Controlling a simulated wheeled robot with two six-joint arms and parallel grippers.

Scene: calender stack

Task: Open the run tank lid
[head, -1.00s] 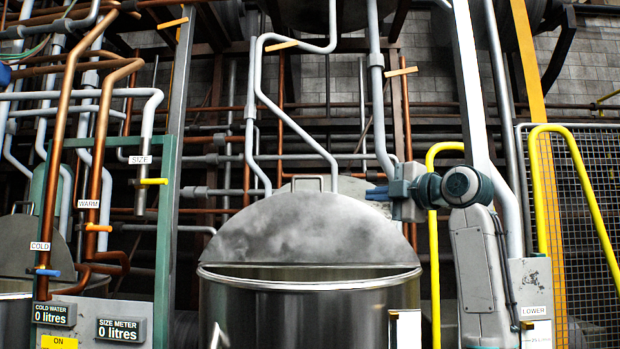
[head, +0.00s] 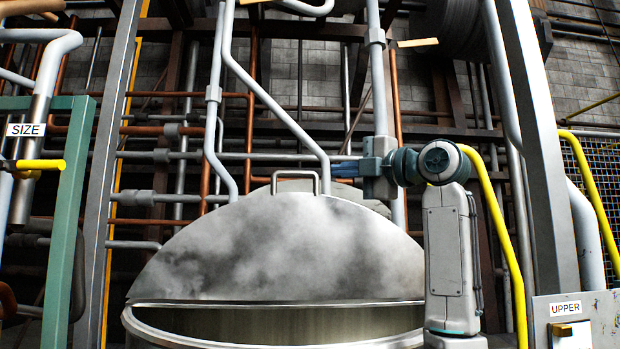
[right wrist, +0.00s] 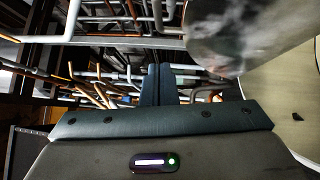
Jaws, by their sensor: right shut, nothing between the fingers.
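The tank (head: 230,322) stands at the bottom centre of the head view, its steel rim and part of its inside showing. Its cloudy grey half-round lid (head: 280,250) stands raised at the back of the opening, with a metal handle (head: 296,177) at the top. My right gripper (head: 340,169) is just right of the handle, pointing left above the lid's upper edge, apart from the handle in the picture. Its blue fingers (right wrist: 158,82) are together and empty in the right wrist view. The lid (right wrist: 225,40) shows at upper right there. My left gripper is out of view.
Grey and copper pipes (head: 215,130) fill the space behind the tank. A green frame (head: 65,220) with a SIZE label and yellow lever stands left. A steel post (head: 540,150), a yellow rail (head: 495,220) and an UPPER switch box (head: 585,322) are at right.

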